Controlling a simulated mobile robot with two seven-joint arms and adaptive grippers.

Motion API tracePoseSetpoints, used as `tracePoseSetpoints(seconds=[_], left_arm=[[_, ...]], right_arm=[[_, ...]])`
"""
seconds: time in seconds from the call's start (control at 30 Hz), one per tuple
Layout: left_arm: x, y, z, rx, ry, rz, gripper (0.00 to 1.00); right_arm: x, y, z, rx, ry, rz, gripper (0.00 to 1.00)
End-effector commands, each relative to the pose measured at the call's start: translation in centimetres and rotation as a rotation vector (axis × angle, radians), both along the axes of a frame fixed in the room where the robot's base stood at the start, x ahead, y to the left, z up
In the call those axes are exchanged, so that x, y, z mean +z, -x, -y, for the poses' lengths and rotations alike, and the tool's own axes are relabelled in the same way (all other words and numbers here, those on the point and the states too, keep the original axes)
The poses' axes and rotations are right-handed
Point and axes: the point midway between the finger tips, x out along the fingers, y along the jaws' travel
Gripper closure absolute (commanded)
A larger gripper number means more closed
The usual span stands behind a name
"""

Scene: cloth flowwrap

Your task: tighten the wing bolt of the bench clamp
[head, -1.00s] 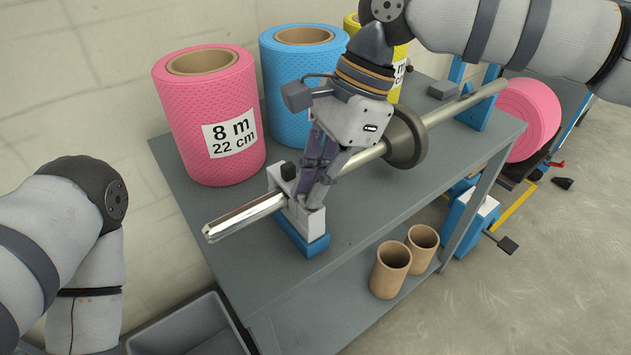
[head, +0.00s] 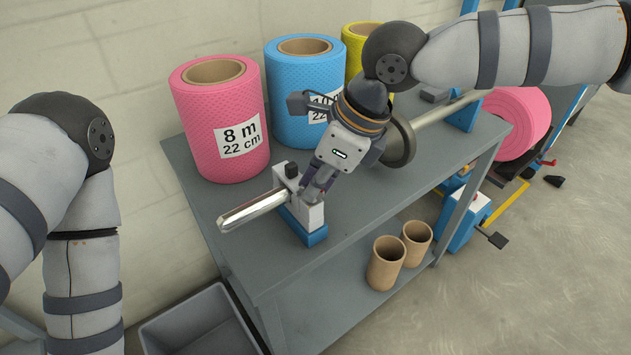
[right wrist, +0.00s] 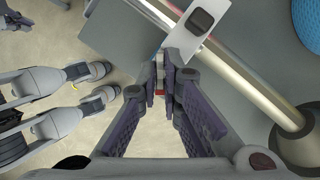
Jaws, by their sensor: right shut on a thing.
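The bench clamp (head: 311,214) is a pale grey block on a blue base near the bench's front edge, with a black knob (head: 292,170) on top. The polished end of a steel shaft (head: 255,209) sticks out to its left. My right gripper (head: 312,193) is at the clamp's right side, its fingers shut on the wing bolt, which the fingers mostly hide. In the right wrist view the fingertips (right wrist: 164,82) close together beside the clamp and shaft (right wrist: 235,75). My left arm shows at the left edge; its gripper is out of view.
Pink (head: 221,125), blue (head: 297,70) and yellow (head: 355,45) rolls stand behind on the grey bench (head: 350,215). A dark disc (head: 400,140) sits on the shaft. Two cardboard cores (head: 386,263) stand on the lower shelf, with a grey bin (head: 200,325) on the floor.

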Motion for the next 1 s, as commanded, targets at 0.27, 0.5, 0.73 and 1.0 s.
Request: tracePoseSetpoints(seconds=[0.27, 0.5, 0.73, 1.0], left_arm=[[-0.02, 0.03, 0.0, 0.0, 0.0, -0.001, 1.0], [-0.02, 0.03, 0.0, 0.0, 0.0, -0.001, 1.0], [-0.02, 0.03, 0.0, 0.0, 0.0, -0.001, 1.0], [-0.02, 0.03, 0.0, 0.0, 0.0, -0.001, 1.0]], right_arm=[[0.07, 0.13, -0.11, -0.254, 0.001, 0.004, 1.0], [0.03, 0.24, -0.22, -0.482, 0.001, 0.004, 1.0], [0.04, 0.31, -0.31, -0.702, 0.002, 0.003, 1.0], [0.03, 0.33, -0.45, -0.959, 0.0, 0.003, 1.0]])
